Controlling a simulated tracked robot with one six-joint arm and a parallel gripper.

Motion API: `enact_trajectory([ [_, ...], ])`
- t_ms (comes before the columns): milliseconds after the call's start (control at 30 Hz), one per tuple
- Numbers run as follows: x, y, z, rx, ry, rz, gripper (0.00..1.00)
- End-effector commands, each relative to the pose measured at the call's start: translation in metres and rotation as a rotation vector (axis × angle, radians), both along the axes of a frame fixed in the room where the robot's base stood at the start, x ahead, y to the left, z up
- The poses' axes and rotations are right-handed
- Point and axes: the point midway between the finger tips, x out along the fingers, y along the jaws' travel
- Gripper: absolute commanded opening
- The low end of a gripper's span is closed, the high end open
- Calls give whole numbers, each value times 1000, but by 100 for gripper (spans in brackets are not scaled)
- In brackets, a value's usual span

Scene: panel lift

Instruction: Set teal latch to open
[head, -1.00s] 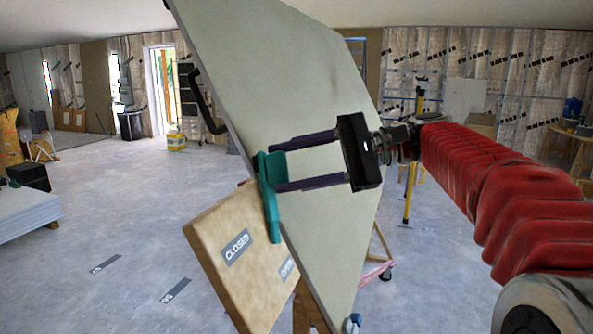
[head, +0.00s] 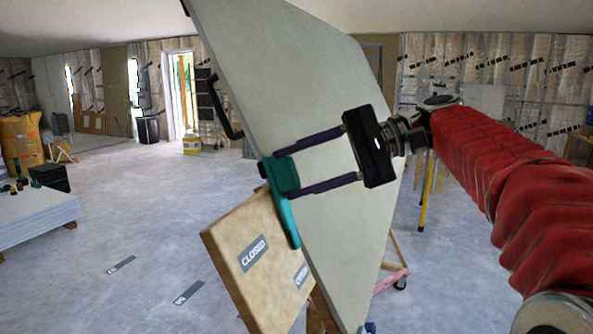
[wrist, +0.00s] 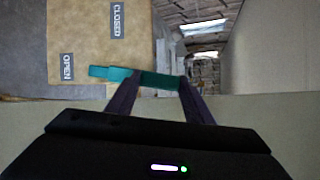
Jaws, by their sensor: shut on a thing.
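The teal latch (head: 285,205) is at the edge of a large pale panel (head: 300,70). Beside it is a tan board (head: 250,285) with a CLOSED label (head: 254,253) and an OPEN label (head: 301,275). The latch's narrow end reaches down near the board's upper right edge. My gripper (head: 288,177) is shut on the latch's wide upper end, in front of the panel. In the wrist view, the latch (wrist: 150,79) lies across between my two fingers, its free end over the tan board (wrist: 95,40). How the fingers touch the latch is partly hidden.
A black handle (head: 222,112) sticks out from the panel's left edge. A wheeled stand (head: 395,270) shows behind the panel at lower right. A stack of pale sheets (head: 35,218) lies at far left. The grey floor between is mostly clear.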

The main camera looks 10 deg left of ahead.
Motion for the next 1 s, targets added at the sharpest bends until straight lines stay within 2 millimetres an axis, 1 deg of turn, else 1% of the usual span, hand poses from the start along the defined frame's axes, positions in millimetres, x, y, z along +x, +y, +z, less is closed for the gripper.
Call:
enact_trajectory([
  [33, -1, 0, 1, 1, 0, 3, 48],
  [200, -1, 0, 0, 0, 1, 3, 60],
  [300, -1, 1, 0, 0, 2, 4, 66],
  [533, -1, 0, 0, 0, 3, 3, 66],
  [667, 0, -3, 1, -1, 3, 5, 66],
  [767, 0, -10, 4, 0, 2, 6, 66],
  [1000, 2, -40, 16, 0, 1, 15, 66],
])
